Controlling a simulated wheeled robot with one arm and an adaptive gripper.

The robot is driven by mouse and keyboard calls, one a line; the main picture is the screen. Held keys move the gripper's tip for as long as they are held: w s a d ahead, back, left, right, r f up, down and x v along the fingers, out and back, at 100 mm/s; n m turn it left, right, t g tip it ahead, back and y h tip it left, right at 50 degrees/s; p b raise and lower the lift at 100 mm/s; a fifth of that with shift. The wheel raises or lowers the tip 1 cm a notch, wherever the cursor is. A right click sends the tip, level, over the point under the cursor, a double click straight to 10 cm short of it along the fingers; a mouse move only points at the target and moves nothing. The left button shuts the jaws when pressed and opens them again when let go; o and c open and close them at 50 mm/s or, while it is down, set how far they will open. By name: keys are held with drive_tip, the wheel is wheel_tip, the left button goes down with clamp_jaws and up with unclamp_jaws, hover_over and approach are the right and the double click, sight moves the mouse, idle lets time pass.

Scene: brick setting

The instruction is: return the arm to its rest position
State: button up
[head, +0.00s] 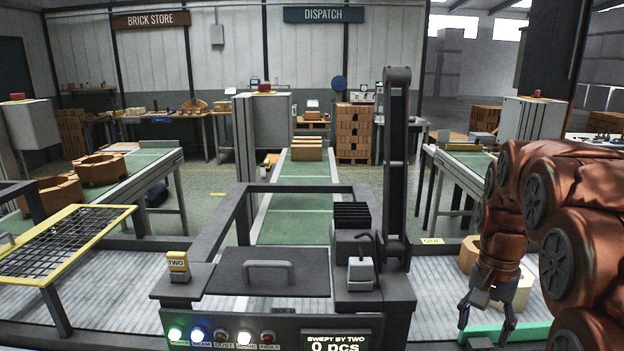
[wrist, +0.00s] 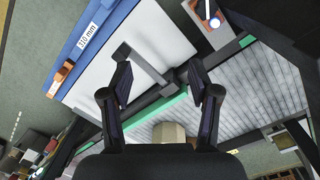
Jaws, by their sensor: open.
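My copper-coloured arm (head: 547,205) is folded at the right of the head view and reaches down to my gripper (head: 487,325). The gripper points downward above the right part of the work surface, near a green strip (head: 490,332). Its two dark fingers are spread apart with nothing between them. In the wrist view the gripper (wrist: 163,95) is also open and empty, with a white panel and a grey ribbed surface beyond it. A pale tan block (head: 470,255) stands partly hidden behind the arm.
A dark machine frame with a handled lid (head: 268,272) and a tall post (head: 396,160) stands in the middle. A yellow-edged mesh guard (head: 65,243) is at the left. A green conveyor (head: 298,215) carries bricks (head: 307,148) behind. The ribbed surface (head: 440,285) between machine and gripper is clear.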

drive_tip(key=s+a+f+n, duration=0.2)
drive_tip(key=s+a+n, duration=0.1)
drive_tip(key=s, duration=0.5)
drive_tip(key=s+a+f+n, duration=0.2)
drive_tip(key=s+a, duration=0.3)
drive_tip(key=s, duration=0.3)
drive_tip(key=s+a+f+n, duration=0.2)
drive_tip(key=s+a, duration=0.3)
drive_tip(key=s, duration=0.3)
drive_tip(key=shift+s+f+n+g, duration=0.3)
drive_tip(key=shift+n+g, duration=0.1)
drive_tip(key=shift+n, duration=0.4)
